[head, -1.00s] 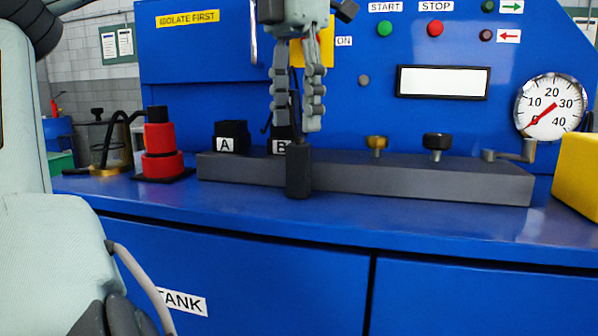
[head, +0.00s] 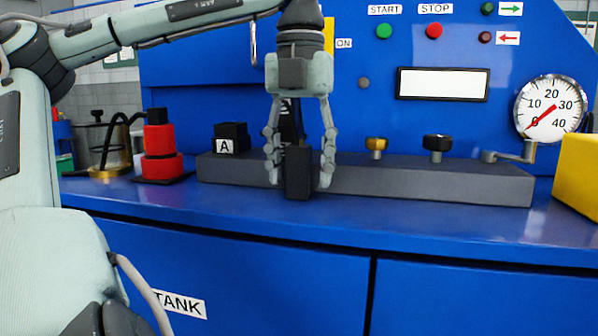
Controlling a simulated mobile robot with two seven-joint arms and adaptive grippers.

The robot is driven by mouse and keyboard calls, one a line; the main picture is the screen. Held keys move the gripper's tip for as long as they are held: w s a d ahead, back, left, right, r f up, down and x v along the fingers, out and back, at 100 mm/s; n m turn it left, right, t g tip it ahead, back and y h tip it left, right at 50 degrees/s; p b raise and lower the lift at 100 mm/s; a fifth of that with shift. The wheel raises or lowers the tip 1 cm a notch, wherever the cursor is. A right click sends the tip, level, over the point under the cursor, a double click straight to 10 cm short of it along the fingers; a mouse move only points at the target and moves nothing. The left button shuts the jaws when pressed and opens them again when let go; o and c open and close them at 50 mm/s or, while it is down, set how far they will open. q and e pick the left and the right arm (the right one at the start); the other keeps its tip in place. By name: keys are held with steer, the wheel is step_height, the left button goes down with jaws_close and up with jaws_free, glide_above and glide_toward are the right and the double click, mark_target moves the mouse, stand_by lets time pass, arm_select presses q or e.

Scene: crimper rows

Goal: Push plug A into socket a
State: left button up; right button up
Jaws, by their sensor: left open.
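A black block marked A (head: 231,138) stands at the left end of the long grey bar (head: 425,182) on the blue bench. A plain dark upright block (head: 299,172) stands at the front of the bar; no letter shows on it, so I cannot tell whether it is plug A. My left gripper (head: 299,184) points down and is open, with one finger on each side of this dark block. I cannot tell whether the fingers touch it. The block marked B is hidden behind my left gripper. My right gripper is out of view.
A red cylinder (head: 160,145) and a glass jar (head: 103,146) stand on the left. A brass knob (head: 376,146), a black knob (head: 438,146) and a gauge (head: 551,108) are on the right. A yellow block (head: 582,175) stands at the far right. The bench front strip is clear.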

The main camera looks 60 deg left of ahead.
arm_select(q)
steer(key=shift+f, duration=0.45)
steer(key=shift+c, duration=0.2)
jaws_close()
steer(key=shift+r, duration=0.15)
